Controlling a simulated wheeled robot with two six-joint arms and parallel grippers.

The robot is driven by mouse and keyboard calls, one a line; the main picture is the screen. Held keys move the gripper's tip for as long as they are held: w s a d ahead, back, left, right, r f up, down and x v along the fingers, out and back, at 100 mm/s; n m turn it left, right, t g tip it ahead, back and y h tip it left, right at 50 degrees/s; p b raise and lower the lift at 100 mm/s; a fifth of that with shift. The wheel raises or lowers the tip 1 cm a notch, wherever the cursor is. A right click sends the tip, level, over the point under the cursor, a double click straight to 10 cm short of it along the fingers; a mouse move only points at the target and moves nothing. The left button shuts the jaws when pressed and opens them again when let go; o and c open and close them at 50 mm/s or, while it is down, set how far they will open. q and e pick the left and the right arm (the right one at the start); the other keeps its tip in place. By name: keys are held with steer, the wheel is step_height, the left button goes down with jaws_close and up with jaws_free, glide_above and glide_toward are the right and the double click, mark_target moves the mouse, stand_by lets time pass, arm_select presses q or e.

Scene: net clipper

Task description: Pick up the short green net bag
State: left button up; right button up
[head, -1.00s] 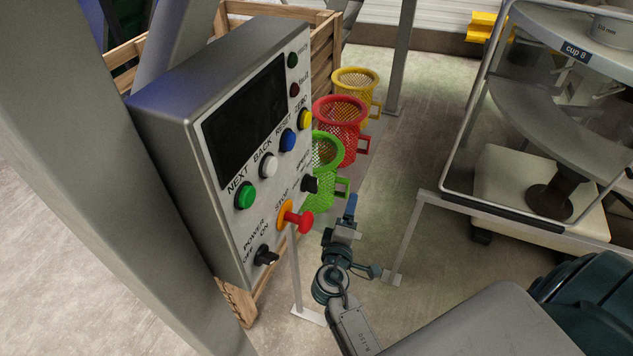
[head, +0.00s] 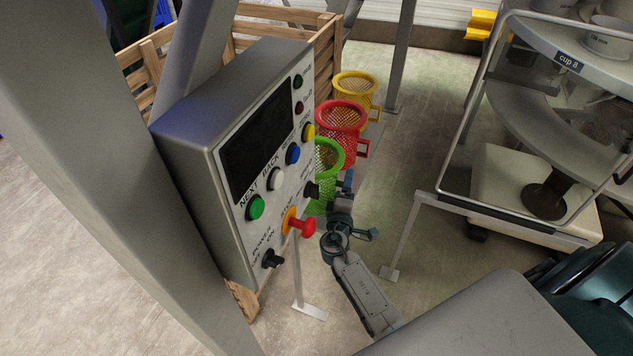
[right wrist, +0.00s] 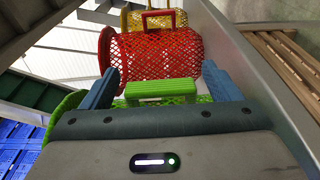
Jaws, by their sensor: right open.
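The short green net bag (head: 326,160) has a round green rim and hangs nearest the control box, partly hidden by the box. My right gripper (head: 346,183) is beside it, on its handle side. In the right wrist view, my right gripper (right wrist: 159,75) is open, with its blue fingers apart. The bag's green handle (right wrist: 160,88) shows between them, with a gap on both sides. Most of the green net is hidden behind the gripper body there. My left gripper is not in view.
A red net bag (head: 340,117) and a yellow one (head: 356,86) hang behind the green bag. The control box (head: 200,120) with its red stop knob (head: 307,227) is close on the left. A metal frame (head: 405,238) stands right, with clear floor between.

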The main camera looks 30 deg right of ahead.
steer(key=shift+w+d, duration=0.3)
steer(key=shift+w, duration=0.05)
steer(key=shift+a, duration=0.1)
steer(key=shift+c, duration=0.2)
steer(key=c, duration=1)
